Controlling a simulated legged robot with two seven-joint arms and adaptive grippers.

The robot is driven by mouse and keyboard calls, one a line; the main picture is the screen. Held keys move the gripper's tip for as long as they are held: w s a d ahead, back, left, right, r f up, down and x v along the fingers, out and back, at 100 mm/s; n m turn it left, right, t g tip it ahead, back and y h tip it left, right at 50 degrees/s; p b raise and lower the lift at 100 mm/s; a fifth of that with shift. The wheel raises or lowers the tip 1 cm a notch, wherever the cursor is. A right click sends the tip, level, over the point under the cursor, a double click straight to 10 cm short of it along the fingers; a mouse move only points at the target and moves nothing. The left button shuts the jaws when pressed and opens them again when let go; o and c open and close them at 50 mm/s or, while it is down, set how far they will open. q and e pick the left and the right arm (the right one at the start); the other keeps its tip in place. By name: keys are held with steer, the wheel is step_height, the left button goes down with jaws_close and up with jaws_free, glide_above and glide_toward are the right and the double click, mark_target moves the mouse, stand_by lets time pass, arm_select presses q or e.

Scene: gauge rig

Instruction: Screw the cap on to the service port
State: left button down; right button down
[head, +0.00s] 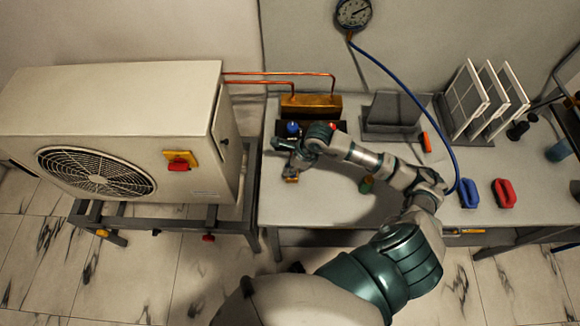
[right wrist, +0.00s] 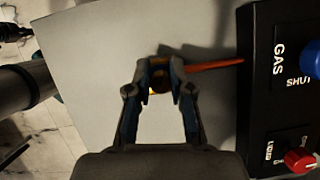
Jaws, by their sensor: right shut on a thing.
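My right gripper (head: 291,170) is over the near left part of the bench, in front of the valve panel. In the right wrist view its two fingers (right wrist: 159,70) are closed on a small dark and brass-yellow piece (right wrist: 156,89), which looks like the cap; the fingers hide most of it. A thin orange-copper stub (right wrist: 215,65) runs from beside the fingertips toward the dark panel (right wrist: 257,95) marked GAS and SHUT; I cannot tell whether it touches the cap. The service port is not clearly made out. My left gripper is not in view.
The panel bears a blue knob (head: 293,128) and a red knob (right wrist: 299,161). A brass block (head: 311,105) with copper pipes stands behind. The outdoor unit (head: 120,130) is left of the bench. Blue (head: 468,193) and red (head: 503,193) handled items lie right.

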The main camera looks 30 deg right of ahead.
steer(key=m, duration=0.2)
steer(key=shift+m+t+h, duration=0.3)
steer(key=shift+m+t+h+p, duration=0.3)
steer(key=shift+m+h, duration=0.1)
steer(key=shift+m, duration=0.8)
steer(key=shift+s+a+m+h, duration=0.15)
steer(key=shift+m+h, duration=0.25)
steer(key=shift+m, duration=0.6)
steer(key=m+h, duration=0.1)
steer(key=m, duration=0.2)
steer(key=shift+f+p, duration=0.15)
steer(key=shift+p, duration=0.25)
